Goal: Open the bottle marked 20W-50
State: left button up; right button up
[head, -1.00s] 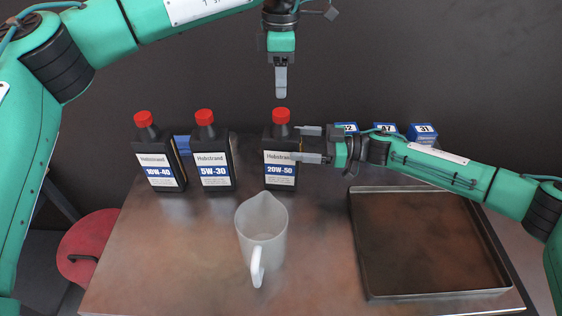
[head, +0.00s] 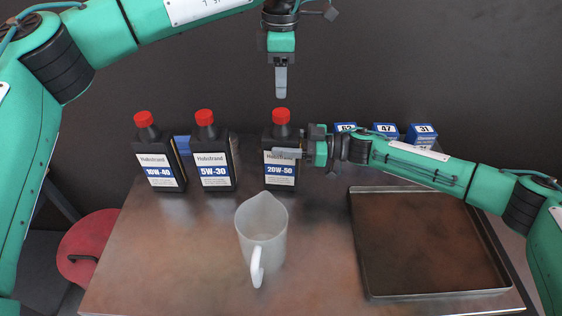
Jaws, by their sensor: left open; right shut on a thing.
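The bottle marked 20W-50 (head: 281,181) stands upright on the bench, black with a red cap (head: 281,116) on top. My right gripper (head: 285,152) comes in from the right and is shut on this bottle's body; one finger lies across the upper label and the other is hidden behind. My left gripper (head: 281,88) hangs pointing down just above the red cap, open and empty. A small gap shows between its fingertips and the cap.
The bottles marked 5W-30 (head: 215,182) and 10W-40 (head: 160,174) stand to the left. A clear jug (head: 262,240) stands in front. A metal tray (head: 362,275) lies at right, with blue boxes (head: 422,134) behind. A red stool (head: 85,250) is at left.

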aim_at(281, 112)
grip_shut()
pick_arm(q)
jog(key=m, duration=0.4)
jog(key=shift+m, duration=0.4)
jog(key=m, duration=1.2)
jog(key=shift+m, duration=0.3)
jog(key=m, duration=0.4)
jog(key=shift+m, duration=0.4)
jog(key=shift+f, duration=4)
